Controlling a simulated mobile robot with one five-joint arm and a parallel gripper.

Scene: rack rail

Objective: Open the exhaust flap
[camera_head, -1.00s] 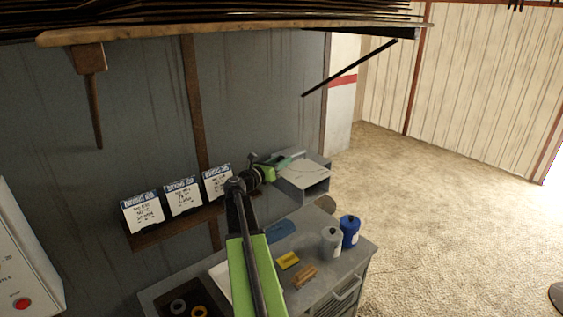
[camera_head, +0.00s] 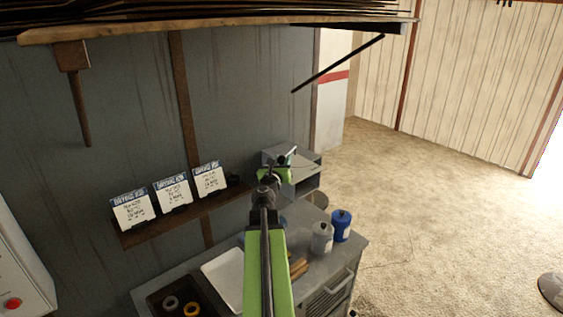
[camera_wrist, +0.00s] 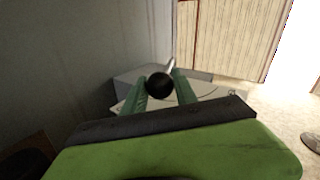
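A grey box with an open front (camera_head: 306,181) stands against the wall at the back of the bench; I take it to be the exhaust unit. In the wrist view its pale top (camera_wrist: 215,89) lies beyond my fingers. A round black knob (camera_wrist: 159,86) shows between my green fingers, with a thin pale rod beyond it. My gripper (camera_wrist: 160,76) has its fingers apart, one on each side of the knob; firm contact does not show. In the head view my gripper (camera_head: 284,160) is over the box and hides part of it. I cannot make out the flap itself.
A grey bottle (camera_head: 322,239) and a blue bottle (camera_head: 341,226) stand on the bench in front of the box. A wall shelf (camera_head: 180,218) with several cards is at the left. A white tray (camera_head: 222,275) lies on the bench. Open floor lies to the right.

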